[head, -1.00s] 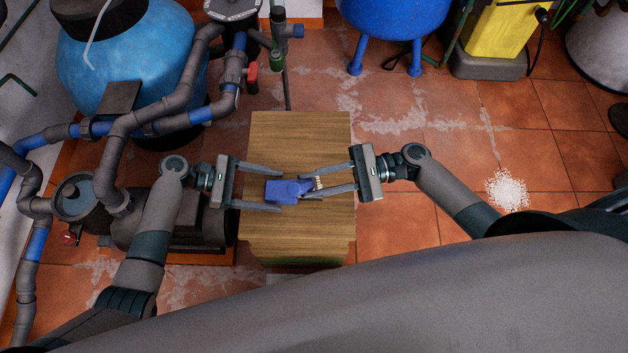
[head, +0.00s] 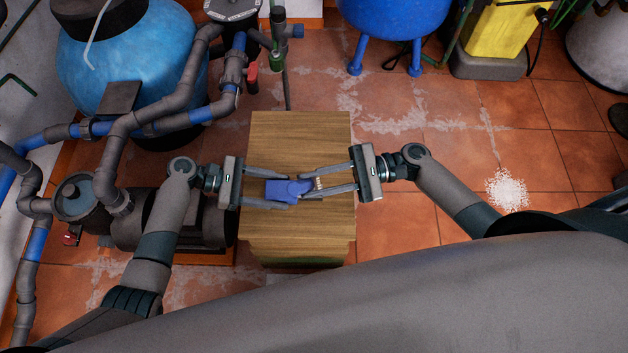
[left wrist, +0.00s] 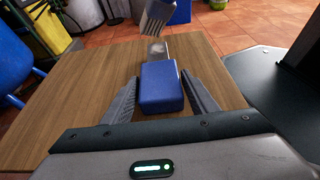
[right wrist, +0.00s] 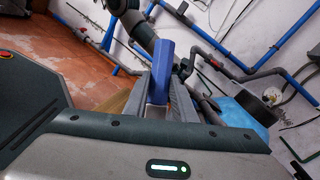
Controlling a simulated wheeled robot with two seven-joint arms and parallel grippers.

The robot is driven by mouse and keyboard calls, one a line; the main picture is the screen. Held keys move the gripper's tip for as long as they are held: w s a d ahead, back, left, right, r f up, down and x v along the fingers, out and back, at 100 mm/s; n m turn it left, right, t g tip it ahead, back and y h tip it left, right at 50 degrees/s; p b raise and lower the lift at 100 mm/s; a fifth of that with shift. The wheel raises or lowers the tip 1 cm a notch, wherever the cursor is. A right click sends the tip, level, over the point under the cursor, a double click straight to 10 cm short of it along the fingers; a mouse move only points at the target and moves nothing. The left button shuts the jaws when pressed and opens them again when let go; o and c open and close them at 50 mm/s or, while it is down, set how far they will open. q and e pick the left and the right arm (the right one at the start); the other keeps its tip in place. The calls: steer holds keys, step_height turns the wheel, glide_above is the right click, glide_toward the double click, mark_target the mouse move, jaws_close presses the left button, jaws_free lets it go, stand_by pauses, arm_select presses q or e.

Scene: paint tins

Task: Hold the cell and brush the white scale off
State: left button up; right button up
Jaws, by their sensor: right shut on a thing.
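The cell (head: 277,191) is a blue box lying on the wooden stand; it also shows in the left wrist view (left wrist: 161,88). My left gripper (head: 286,192) is open, its fingers on either side of the cell with narrow gaps. My right gripper (head: 303,183) is at the cell's right end, shut on what looks like the brush, whose blue handle (right wrist: 163,65) shows between its fingers in the right wrist view. A pale striped part (head: 318,184) lies between the right fingers; I cannot tell whether it is bristles or scaled plates.
The wooden stand (head: 300,140) has bare top behind and in front of the cell. A pump (head: 175,215) and grey and blue pipes (head: 120,150) stand close on the left. A white granular heap (head: 507,190) lies on the tiled floor at the right.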

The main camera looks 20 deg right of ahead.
arm_select(q)
steer(key=c, duration=0.9)
steer(key=shift+r, duration=0.1)
stand_by(0.8)
